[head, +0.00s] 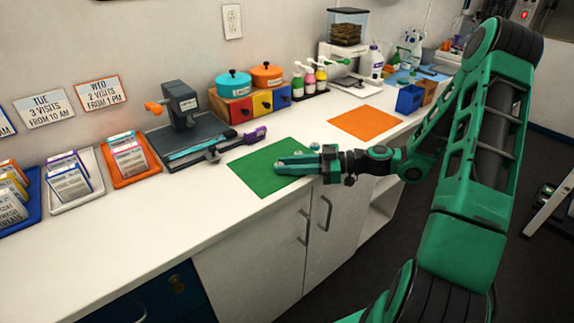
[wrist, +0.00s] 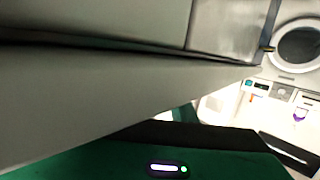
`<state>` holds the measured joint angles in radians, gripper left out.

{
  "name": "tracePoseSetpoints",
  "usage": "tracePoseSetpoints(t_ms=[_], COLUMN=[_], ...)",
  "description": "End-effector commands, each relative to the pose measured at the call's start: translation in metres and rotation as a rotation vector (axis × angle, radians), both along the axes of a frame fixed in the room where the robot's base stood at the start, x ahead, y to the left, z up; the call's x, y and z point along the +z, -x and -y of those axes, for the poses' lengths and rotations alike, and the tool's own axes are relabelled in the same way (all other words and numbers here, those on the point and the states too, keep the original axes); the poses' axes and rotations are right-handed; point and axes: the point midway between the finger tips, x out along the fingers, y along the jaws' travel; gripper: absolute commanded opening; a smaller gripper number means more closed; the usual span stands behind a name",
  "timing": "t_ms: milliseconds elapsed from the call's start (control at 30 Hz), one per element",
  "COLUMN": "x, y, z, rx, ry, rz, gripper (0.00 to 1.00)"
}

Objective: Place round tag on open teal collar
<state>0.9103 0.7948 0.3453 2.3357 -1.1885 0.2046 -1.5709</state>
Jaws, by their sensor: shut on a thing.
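In the head view, the open teal collar (head: 200,145) lies as a long strip across a dark grey stand on the counter. My gripper (head: 281,164) is low over the green mat (head: 255,181), to the right of the collar and apart from it. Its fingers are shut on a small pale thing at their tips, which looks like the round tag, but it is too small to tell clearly. Another small pale bit (head: 314,146) shows by the far edge of the fingers. The wrist view shows neither collar nor tag.
The dark stand has an upright grey press (head: 181,105) with an orange knob. A purple-ended clamp (head: 253,135) lies between stand and mat. Teal and orange pots (head: 233,83) stand on coloured drawers behind. Card trays (head: 131,160) are at left; an orange mat (head: 366,123) lies right.

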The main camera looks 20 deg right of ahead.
Motion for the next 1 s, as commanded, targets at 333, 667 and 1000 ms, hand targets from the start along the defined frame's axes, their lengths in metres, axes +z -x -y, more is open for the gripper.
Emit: tracePoseSetpoints(t_ms=[333,667,1000], x=[-0.0098,-0.0108,-0.0025], y=[0.0007,0.0032,0.0037], z=[0.0012,0.0005,0.0006], rx=[-0.001,0.004,0.003], ry=[0.005,0.002,0.003], rz=[-0.006,-0.011,-0.011], gripper=[0.40,0.42,0.42])
